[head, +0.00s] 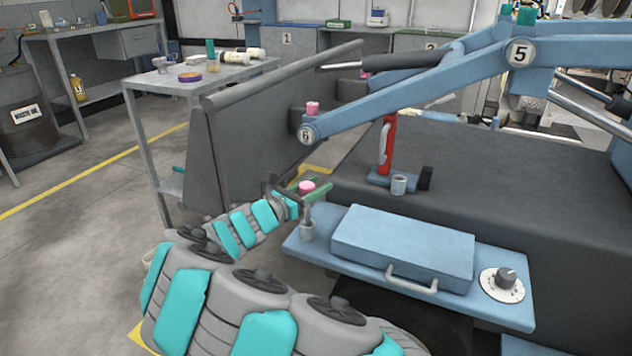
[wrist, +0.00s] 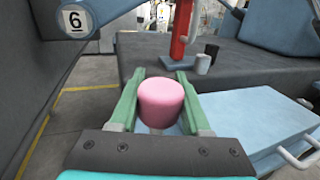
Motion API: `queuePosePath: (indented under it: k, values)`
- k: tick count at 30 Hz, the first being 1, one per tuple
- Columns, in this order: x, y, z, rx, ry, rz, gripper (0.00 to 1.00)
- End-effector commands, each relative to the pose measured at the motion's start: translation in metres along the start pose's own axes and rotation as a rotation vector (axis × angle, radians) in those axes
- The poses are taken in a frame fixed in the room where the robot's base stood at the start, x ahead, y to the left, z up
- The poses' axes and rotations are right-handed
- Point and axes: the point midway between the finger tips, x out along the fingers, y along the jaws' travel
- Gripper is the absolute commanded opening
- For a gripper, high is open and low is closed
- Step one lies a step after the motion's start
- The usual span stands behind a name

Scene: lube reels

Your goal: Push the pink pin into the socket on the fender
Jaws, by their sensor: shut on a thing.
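The pink pin (head: 307,187) has a round pink head and a grey shank pointing down. My gripper (head: 311,192) is shut on its head, one green finger on each side. In the wrist view the pin's head (wrist: 161,100) sits upright between the fingers (wrist: 160,88). The socket (head: 308,231) is a short grey cylinder at the left end of the blue fender (head: 325,256). The pin stands over the socket in the head view; I cannot tell whether its tip is inside. The pin hides the socket in the wrist view.
A blue box with a handle (head: 403,246) and a dial (head: 503,284) lie right of the socket on the fender. A red upright with a small grey cup (head: 398,184) stands behind. The blue number 6 arm end (head: 308,133), topped by another pink pin (head: 313,108), hangs above.

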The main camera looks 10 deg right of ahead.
Motion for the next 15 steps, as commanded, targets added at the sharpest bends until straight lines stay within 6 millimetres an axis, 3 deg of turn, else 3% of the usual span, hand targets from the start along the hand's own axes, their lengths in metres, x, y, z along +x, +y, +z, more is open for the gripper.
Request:
queuePosePath:
  k: [15]
  values:
    - [0.0,0.0,-0.033,0.0,0.001,-0.001,0.0]
